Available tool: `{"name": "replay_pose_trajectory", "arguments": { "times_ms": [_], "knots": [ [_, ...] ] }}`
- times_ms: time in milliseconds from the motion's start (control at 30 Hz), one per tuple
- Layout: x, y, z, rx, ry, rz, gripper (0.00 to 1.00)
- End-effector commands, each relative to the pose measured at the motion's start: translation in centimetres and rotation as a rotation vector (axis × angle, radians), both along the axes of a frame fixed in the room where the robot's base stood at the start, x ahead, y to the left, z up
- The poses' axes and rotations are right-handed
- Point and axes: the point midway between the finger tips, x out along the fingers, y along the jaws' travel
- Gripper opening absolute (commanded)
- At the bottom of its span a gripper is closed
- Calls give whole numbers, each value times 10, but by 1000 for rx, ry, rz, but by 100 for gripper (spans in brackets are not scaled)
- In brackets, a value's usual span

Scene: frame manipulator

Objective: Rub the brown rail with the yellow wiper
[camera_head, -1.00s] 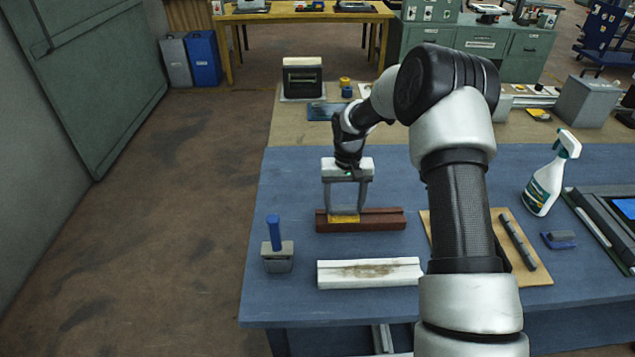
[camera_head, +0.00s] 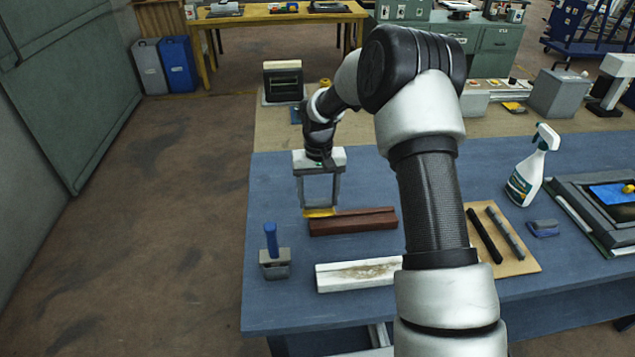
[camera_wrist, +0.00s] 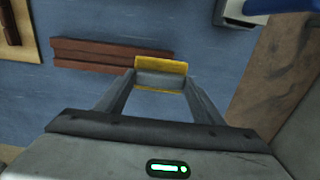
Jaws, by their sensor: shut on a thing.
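The brown rail (camera_head: 352,221) lies on the blue table top, running left to right; it also shows in the wrist view (camera_wrist: 95,55). My gripper (camera_head: 319,205) points down over the rail's left end, its fingers shut on the yellow wiper (camera_head: 319,213). In the wrist view the wiper (camera_wrist: 160,63) sits between the fingertips and overlaps the rail's right-hand end there, hiding part of it. I cannot tell whether the wiper touches the rail.
A white rail (camera_head: 358,274) with a brown stain lies in front. A blue-handled grey tool (camera_head: 273,255) stands at the left edge. A spray bottle (camera_head: 526,175), a board (camera_head: 518,266) with two dark rods and a blue brush (camera_head: 543,228) are to the right.

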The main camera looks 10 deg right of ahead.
Motion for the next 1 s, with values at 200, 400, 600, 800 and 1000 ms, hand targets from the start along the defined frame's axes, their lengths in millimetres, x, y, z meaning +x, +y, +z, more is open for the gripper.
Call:
{"name": "replay_pose_trajectory", "arguments": {
  "times_ms": [200, 400, 600, 800, 1000],
  "knots": [
    [-1, 0, 24, 0, -2, -1, 41],
    [-2, -1, 37, 0, -1, 0, 41],
    [-3, -1, 37, 0, -1, 0, 41],
    [-3, -1, 37, 0, -1, 0, 41],
    [-3, -1, 37, 0, -1, 0, 41]
  ]
}}
